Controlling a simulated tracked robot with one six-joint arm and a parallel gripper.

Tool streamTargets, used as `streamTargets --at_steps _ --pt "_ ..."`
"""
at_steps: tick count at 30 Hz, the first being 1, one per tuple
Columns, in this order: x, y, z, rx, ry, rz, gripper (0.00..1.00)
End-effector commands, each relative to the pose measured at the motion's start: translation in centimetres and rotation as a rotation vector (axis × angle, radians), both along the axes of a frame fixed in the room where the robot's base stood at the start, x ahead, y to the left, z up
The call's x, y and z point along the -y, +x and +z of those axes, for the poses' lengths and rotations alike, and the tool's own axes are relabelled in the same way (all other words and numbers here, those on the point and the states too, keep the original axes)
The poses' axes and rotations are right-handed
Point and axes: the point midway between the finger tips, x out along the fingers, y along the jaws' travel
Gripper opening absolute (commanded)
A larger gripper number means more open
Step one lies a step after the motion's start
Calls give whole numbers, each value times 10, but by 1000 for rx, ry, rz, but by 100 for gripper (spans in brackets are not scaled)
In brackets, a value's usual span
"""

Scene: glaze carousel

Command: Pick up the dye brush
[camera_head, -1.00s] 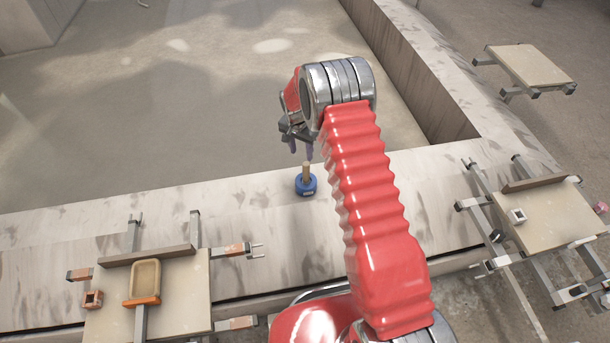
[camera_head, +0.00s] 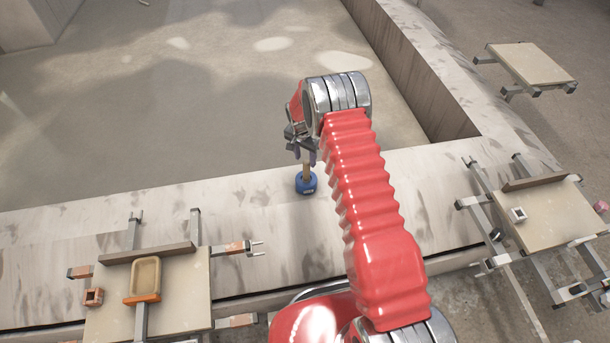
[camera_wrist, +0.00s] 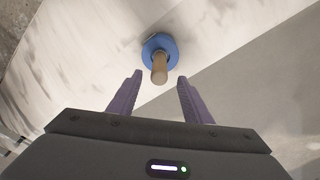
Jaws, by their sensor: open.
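The dye brush (camera_head: 306,183) stands upright on the pale stone ledge, with a round blue base and a tan wooden handle pointing up. In the wrist view the brush (camera_wrist: 159,68) shows its handle end toward me, just beyond and between the fingertips. My gripper (camera_head: 305,157) is above it at the handle's upper end, its purple fingers partly hidden by the handle and wrist. In the wrist view my gripper (camera_wrist: 159,80) is open, with clear space between the fingers and nothing held.
The ledge (camera_head: 240,215) is bare around the brush. At the lower left, a board (camera_head: 180,300) on a metal frame carries a tan tray with an orange end (camera_head: 145,280).

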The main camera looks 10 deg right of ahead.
Motion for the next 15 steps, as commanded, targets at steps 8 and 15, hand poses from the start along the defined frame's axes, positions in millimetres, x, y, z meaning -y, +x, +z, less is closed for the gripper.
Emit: streamTargets --at_steps 8,15 --pt "3 2 -27 0 0 0 45" --pt "3 3 -27 1 -1 -1 45"
